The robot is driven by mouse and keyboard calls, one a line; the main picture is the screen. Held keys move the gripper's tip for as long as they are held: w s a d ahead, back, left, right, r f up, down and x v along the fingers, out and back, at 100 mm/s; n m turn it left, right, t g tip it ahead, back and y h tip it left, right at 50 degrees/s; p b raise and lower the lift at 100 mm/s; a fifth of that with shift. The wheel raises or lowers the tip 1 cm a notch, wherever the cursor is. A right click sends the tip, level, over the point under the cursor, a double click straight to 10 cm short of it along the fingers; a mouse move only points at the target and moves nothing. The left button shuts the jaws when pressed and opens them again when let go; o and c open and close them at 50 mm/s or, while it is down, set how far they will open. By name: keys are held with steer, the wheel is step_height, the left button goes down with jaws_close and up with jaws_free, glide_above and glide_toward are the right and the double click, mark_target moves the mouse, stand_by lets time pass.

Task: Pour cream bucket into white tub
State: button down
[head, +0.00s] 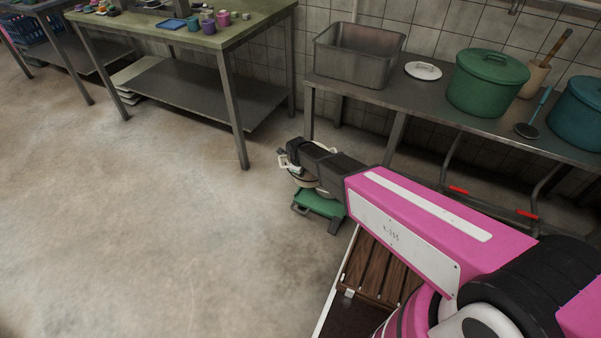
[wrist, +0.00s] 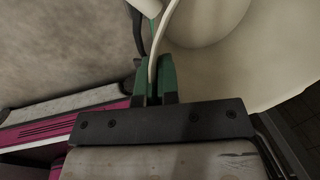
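The cream bucket (wrist: 275,45) fills the right side of the wrist view, with its inside facing the camera and much of it cut off by the frame. My gripper (wrist: 160,72) has its green fingers close together on a thin cream strip, the bucket's rim or handle; I cannot tell which. I cannot make out a white tub in either view.
The green platform (head: 319,203) is low near the floor. A steel table (head: 420,100) at the back right holds a metal basin (head: 358,57), a white lid (head: 423,71), a green pot (head: 486,85) and a teal pot (head: 580,112). Another table (head: 170,38) stands at left. The floor at left is clear.

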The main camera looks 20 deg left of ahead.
steer(key=s+d+r, duration=0.2)
steer(key=s+r, duration=0.1)
steer(key=shift+s+d+r, duration=0.4)
stand_by(0.5)
